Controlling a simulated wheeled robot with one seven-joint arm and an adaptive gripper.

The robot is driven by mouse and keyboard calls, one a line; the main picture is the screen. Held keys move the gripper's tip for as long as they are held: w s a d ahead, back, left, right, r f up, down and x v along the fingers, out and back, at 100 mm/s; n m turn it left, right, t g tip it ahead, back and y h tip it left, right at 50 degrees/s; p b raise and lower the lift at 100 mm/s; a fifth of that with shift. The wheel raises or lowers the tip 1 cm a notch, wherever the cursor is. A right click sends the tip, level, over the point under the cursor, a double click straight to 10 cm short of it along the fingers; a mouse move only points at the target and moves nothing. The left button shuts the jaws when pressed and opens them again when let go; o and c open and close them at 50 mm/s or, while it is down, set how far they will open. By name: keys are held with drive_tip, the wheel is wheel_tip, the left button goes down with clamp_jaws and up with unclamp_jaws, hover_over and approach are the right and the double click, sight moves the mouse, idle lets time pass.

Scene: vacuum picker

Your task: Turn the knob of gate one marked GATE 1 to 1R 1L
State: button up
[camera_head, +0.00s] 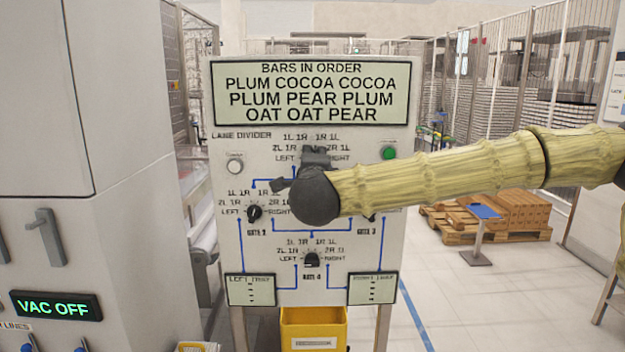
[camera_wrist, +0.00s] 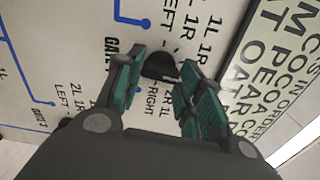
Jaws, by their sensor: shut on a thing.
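The gate 1 knob (camera_wrist: 159,66) is a dark knob on the white panel (camera_head: 232,180), ringed by labels such as 1L 1R, LEFT, 2R 1L and RIGHT. In the wrist view my gripper (camera_wrist: 161,77) has its two teal-padded fingers on either side of the knob, shut on it. In the head view my gripper (camera_head: 310,163) and wrist cover this knob, leaving only the upper labels and LEFT and RIGHT showing. I cannot tell which label the knob points at. The GATE word beside it is partly cut off by a finger in the wrist view.
The gate 2 knob (camera_head: 254,213) and gate 4 knob (camera_head: 311,259) sit lower on the panel. My arm mostly hides the gate 3 knob. A white button (camera_head: 235,166) and green button (camera_head: 389,153) flank the upper dial. A yellow bin (camera_head: 313,330) stands below.

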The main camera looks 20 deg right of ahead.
drive_tip(key=shift+f+m+b, duration=0.2)
drive_tip(key=shift+m+b, duration=0.9)
drive_tip(key=shift+b, duration=0.15)
drive_tip(key=shift+r, duration=0.1)
drive_tip(key=o, duration=1)
drive_tip(key=v, duration=1.2)
